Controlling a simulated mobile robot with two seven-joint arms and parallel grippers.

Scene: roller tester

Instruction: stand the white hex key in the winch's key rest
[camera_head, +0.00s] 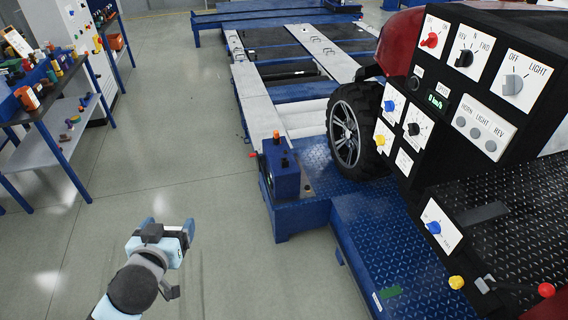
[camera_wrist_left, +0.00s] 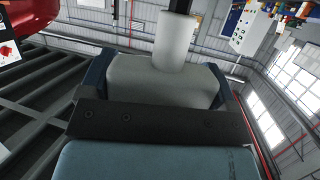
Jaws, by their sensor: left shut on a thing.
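My left gripper (camera_head: 184,236) is low over the bare floor in the head view, to the left of the blue tester frame. In the left wrist view the left gripper (camera_wrist_left: 163,82) is shut on a white cylindrical piece with a dark upper end, which I take for the white hex key (camera_wrist_left: 173,42). The rest of the key is hidden, and it hardly shows in the head view. A blue box (camera_head: 285,182) with an orange piece and dark knobs on top stands at the frame's near corner. I cannot tell whether it is the winch, and no key rest is clear.
A black control panel (camera_head: 455,100) with switches fills the right side, beside a car wheel (camera_head: 350,127). Shelves (camera_head: 62,152) with small coloured items stand at the left. The floor (camera_head: 180,130) between shelves and tester is clear.

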